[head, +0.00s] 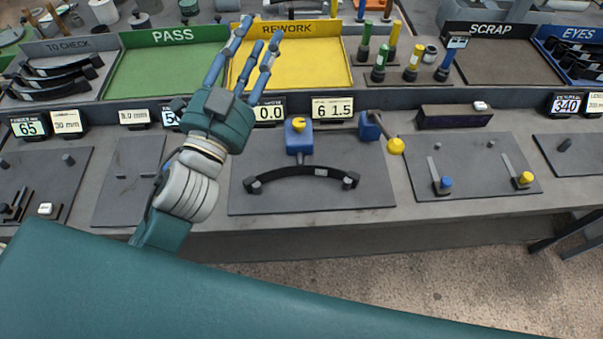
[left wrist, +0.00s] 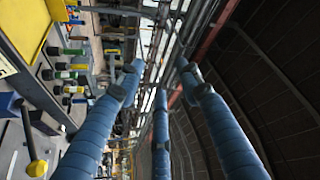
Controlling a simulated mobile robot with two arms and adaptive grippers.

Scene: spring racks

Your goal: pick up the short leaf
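Several black curved leaves (head: 58,78) lie in the TO CHECK tray at the far left. One black curved leaf (head: 300,172) sits on the dark plate in the middle, across two pegs below a blue block. I cannot tell which leaf is the short one. My left gripper (head: 262,40) is raised above the bench by the yellow REWORK tray, its three fingers spread and empty. In the left wrist view its blue fingers (left wrist: 160,95) point out into the room with nothing between them. My right gripper is not in view.
The green PASS tray (head: 150,75) and yellow REWORK tray (head: 315,62) show no parts inside. Coloured upright gauges (head: 380,62) stand right of REWORK. A yellow-knobbed lever (head: 395,146) stands beside the middle plate. Number displays (head: 332,107) line the ledge. The EYES tray (head: 572,60) holds dark parts.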

